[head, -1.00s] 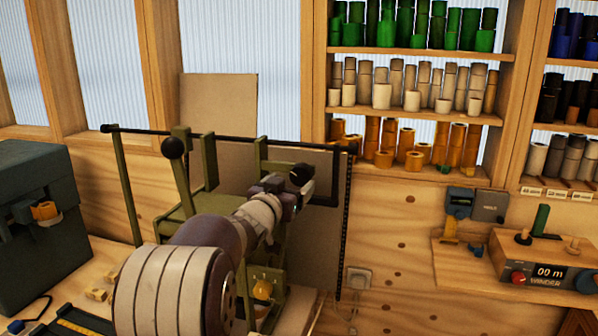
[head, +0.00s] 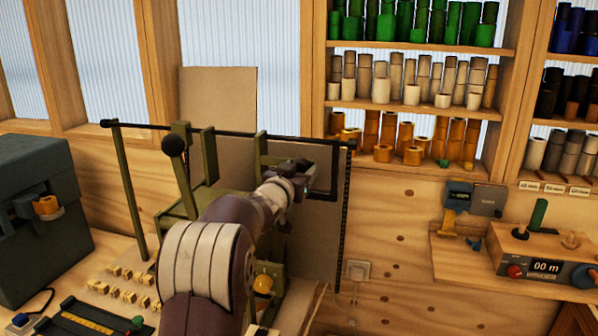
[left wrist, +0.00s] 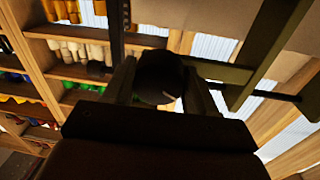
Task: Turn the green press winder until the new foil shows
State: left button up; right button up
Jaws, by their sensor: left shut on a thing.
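The green press (head: 183,208) stands on the bench with a black rod (head: 225,134) across its top. A dark crank-like winder arm (head: 334,185) shows at the rod's right end. My left gripper (head: 305,170) is at that end, partly hidden by my own arm. In the left wrist view, my left gripper (left wrist: 160,85) is shut on a dark round knob (left wrist: 158,75), which sits between its fingers. A black ball lever (head: 173,146) stands on the press's left. A dark foil strip edge (head: 347,215) hangs at the right. My right gripper is not in view.
Shelves with green rolls (head: 428,24), tan rolls (head: 412,82) and orange rolls (head: 413,154) stand behind. A winder box (head: 545,268) sits on a ledge at right. A dark case (head: 35,215) and small type blocks (head: 125,282) are at left.

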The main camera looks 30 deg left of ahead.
pick_arm(q)
jog(key=shift+m, duration=0.3)
jog(key=m+b, duration=0.1)
jog(key=m, duration=0.1)
jog(key=shift+f+m+b, duration=0.1)
jog(key=shift+m+b, duration=0.25)
jog(key=shift+m, duration=0.05)
jog(key=m+b, duration=0.2)
jog(key=m, duration=0.4)
jog(key=shift+g, duration=0.4)
jog(key=m+b, duration=0.2)
jog(key=m, duration=0.3)
jog(key=shift+d+y, duration=0.1)
jog(key=shift+y, duration=0.3)
jog(key=shift+m+g+y+b, duration=0.3)
jog(key=shift+m+b, duration=0.75)
jog(key=shift+m, duration=1.05)
jog(key=o, duration=1.1)
jog(key=shift+c, duration=0.2)
